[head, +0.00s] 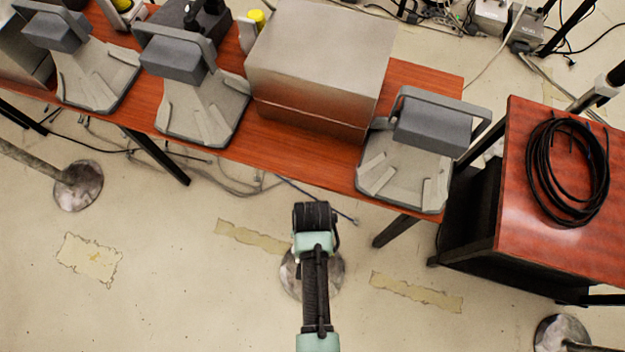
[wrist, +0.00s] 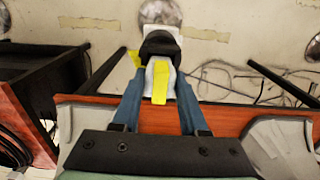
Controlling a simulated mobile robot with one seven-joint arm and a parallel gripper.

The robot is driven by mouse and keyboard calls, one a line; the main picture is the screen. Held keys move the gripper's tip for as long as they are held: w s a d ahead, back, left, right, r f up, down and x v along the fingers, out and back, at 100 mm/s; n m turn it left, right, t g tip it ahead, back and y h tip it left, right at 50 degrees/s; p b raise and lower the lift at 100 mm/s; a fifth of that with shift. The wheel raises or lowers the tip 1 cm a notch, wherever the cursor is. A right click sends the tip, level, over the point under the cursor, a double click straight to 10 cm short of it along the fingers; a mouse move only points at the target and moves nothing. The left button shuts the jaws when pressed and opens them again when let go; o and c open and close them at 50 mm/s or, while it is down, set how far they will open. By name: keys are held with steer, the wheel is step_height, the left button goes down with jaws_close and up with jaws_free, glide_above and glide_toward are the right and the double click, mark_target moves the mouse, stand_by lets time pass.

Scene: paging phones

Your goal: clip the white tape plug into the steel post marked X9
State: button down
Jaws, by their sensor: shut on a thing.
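In the wrist view, my gripper (wrist: 158,100) is shut on a white piece with a yellow strip (wrist: 160,82), which looks like the tape plug. Just beyond the fingertips is a dark rounded head (wrist: 160,45) with a pale part behind it; it appears to be the top of a post. Whether the plug touches it, I cannot tell. In the head view, my gripper (head: 314,215) is seen from above, its fingertips hidden. A round steel post base (head: 335,275) shows partly behind my arm. Other bases stand at the left (head: 78,185) and lower right (head: 560,333). No X9 marking is legible.
A long red-brown table (head: 300,148) carries grey phone stands (head: 415,165) and a steel box (head: 318,60). A side table (head: 530,240) holds a coiled black cable (head: 566,172). Open floor spreads at the lower left.

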steer(key=shift+f+b, duration=0.3)
steer(key=shift+f, duration=0.15)
steer(key=c, duration=0.7)
jaws_free()
step_height(320, 180, up, 3)
steer(key=p, duration=0.3)
steer(key=shift+r, duration=0.15)
steer(key=shift+r+p, duration=0.65)
steer(key=shift+r, duration=3.25)
